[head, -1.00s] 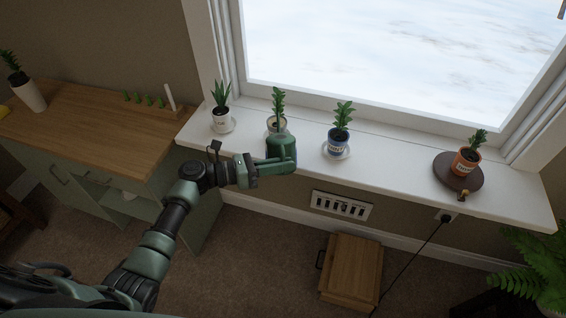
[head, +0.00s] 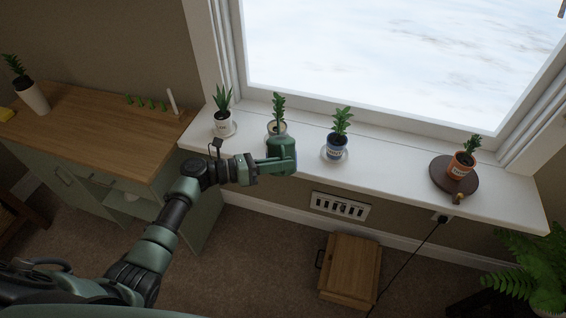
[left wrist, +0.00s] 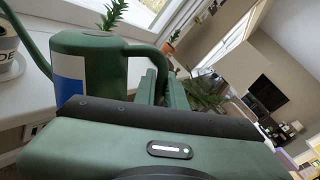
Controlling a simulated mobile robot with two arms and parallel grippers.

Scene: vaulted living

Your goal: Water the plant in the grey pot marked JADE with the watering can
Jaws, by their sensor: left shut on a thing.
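My left gripper (head: 268,166) is shut on the green watering can (head: 282,148), holding it at the front of the window sill. In the left wrist view the can (left wrist: 104,65) has a blue and white patch, a spout at left and a handle at the fingers. Behind it stands a pale pot (head: 271,128) with a leafy plant (head: 279,104), partly hidden by the can. My right gripper is not in view.
An orange pot (head: 461,166) sits on a dark round board (head: 440,176) farther right. A wooden cabinet (head: 110,112) is at left.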

